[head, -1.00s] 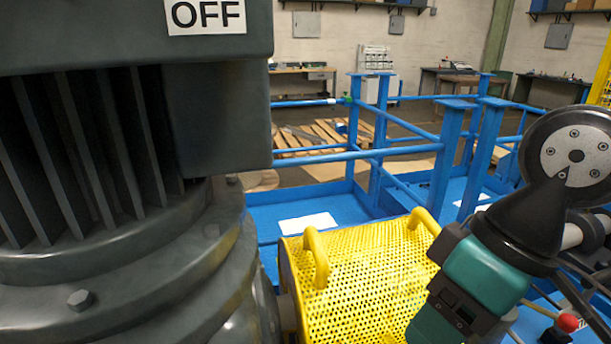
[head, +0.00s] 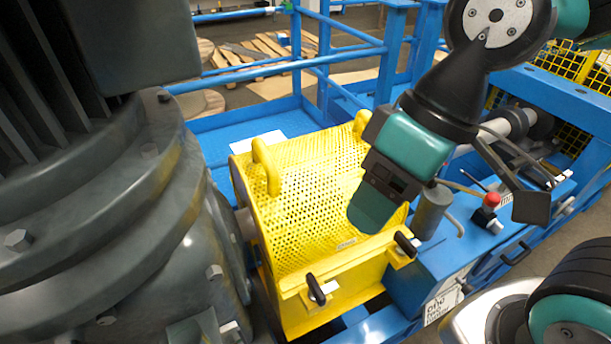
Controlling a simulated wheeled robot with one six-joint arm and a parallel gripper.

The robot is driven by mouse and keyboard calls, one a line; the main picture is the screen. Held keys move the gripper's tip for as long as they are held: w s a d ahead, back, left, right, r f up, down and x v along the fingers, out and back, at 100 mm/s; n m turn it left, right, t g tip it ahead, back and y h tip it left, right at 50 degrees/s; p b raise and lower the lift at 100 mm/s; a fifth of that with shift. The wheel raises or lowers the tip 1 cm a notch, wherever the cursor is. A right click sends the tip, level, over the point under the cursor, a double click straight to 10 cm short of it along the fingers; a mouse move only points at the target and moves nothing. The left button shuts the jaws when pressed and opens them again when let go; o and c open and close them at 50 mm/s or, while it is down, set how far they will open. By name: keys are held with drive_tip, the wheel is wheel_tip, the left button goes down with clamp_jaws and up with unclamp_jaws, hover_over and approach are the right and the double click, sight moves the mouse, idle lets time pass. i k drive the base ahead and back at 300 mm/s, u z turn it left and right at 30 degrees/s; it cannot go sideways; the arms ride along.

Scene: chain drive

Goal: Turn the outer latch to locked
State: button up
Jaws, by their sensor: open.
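A yellow perforated guard (head: 312,195) has two black latch handles on its front lower edge. The left latch (head: 316,290) is nearer the motor and the right latch (head: 405,244) is farther from it. No marking shows which is outer. Both handles slant down to the right, with a pale plate beside each. Whether either is locked cannot be told. My gripper (head: 530,203) shows partly at the right, above and right of the latches, apart from them. A dark finger pad is visible and the jaws are open and empty. My wrist hides part of the guard's right side.
A big grey motor (head: 110,215) fills the left. Blue rails (head: 275,67) stand behind. Two yellow handles rise from the guard's top.

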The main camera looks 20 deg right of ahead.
sight(405, 247)
drive_tip(key=u, duration=1.05)
drive_tip(key=k, duration=0.6)
drive_tip(key=z, duration=0.75)
